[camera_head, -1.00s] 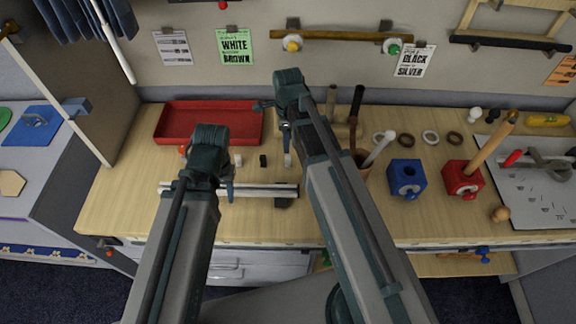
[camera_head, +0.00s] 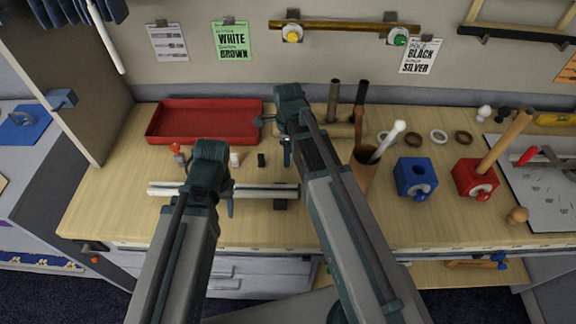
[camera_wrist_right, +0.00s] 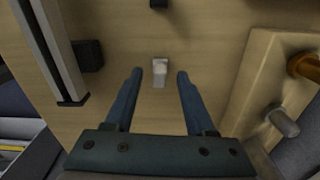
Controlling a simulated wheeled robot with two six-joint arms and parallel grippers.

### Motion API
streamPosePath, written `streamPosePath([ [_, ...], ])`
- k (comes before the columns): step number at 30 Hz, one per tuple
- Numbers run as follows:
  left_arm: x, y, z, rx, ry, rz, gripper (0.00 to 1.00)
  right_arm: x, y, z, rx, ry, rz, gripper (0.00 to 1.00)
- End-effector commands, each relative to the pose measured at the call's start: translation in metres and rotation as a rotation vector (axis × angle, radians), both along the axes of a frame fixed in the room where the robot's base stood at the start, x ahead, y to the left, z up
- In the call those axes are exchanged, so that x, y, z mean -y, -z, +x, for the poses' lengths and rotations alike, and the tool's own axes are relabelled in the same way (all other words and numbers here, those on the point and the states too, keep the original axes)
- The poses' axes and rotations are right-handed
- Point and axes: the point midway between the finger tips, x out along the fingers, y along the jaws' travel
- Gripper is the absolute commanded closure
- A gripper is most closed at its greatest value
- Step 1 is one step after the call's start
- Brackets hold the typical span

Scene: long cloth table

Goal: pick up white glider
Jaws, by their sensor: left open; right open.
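A small white glider (camera_wrist_right: 160,72) lies on the wooden table top in the right wrist view, between and just beyond the fingertips of my right gripper. It does not look touched. In the head view my right gripper (camera_head: 275,138) hides it. A second small white piece (camera_head: 235,159) stands further left, beside a small black piece (camera_head: 261,160). My right gripper is open and empty, pointing down at the table. My left gripper (camera_head: 208,175) is open over the silver rail, and its fingertips are partly hidden.
The silver rail (camera_head: 265,190) lies near the front edge. A red tray (camera_head: 205,138) is behind. A wooden holder (camera_wrist_right: 262,85) is close to the right finger. A brown cup (camera_head: 362,172), blue block (camera_head: 415,172) and red block (camera_head: 474,175) stand to the right.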

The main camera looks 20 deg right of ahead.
Motion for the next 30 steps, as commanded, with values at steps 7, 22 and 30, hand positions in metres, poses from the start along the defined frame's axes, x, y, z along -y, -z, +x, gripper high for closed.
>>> streamPosePath([
  [7,0.0000,0.0111,-0.0001,0.000,0.000,0.000,0.50,-0.0001,0.0110,-0.0001,0.000,0.000,0.000,0.45],
  [22,0.0000,0.0106,0.0000,0.000,0.000,0.000,0.50,-0.0001,0.0106,-0.0001,0.000,0.000,0.000,1.00],
  [30,0.0000,0.0106,0.0000,0.000,0.000,0.000,0.50,-0.0001,0.0106,-0.0001,0.000,0.000,0.000,1.00],
])
